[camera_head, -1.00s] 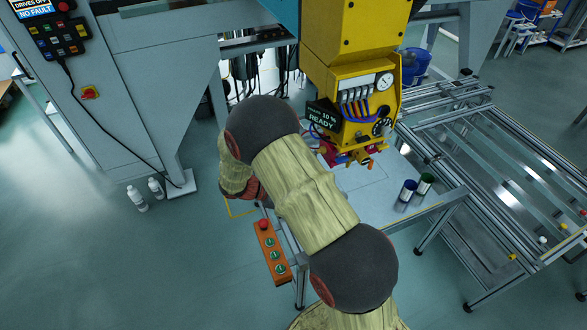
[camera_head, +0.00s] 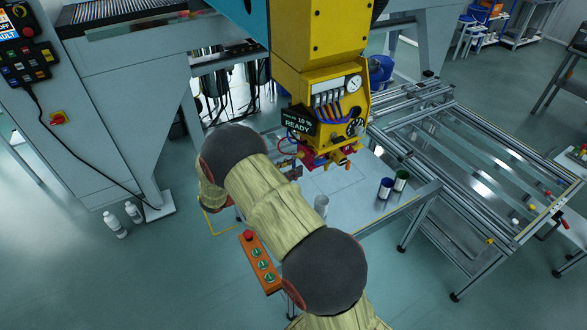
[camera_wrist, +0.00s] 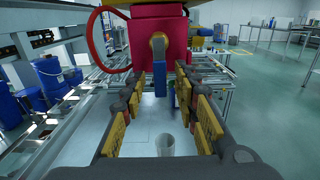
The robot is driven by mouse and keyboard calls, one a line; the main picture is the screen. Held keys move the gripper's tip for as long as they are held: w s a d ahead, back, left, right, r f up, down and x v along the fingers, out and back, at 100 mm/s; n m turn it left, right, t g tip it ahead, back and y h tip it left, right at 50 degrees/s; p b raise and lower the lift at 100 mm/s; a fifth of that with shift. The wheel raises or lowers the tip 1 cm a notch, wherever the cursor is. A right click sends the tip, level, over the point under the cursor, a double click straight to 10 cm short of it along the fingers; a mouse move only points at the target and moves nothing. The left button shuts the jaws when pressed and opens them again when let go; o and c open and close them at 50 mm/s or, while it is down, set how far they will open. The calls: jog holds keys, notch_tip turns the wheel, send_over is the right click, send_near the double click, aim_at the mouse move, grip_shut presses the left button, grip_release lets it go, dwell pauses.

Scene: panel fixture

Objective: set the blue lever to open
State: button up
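In the head view my gripper (camera_head: 291,168) is small and partly hidden by my arm, beside the lower end of the yellow machine head (camera_head: 318,45). The lever is not clear there.
A READY display (camera_head: 297,121) and a gauge (camera_head: 353,84) are on the machine head.

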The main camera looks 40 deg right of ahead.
jog(key=shift+s+d, duration=0.15)
jog(key=shift+d, duration=0.45)
jog(key=c, duration=0.4)
jog(key=c, duration=0.3)
grip_shut()
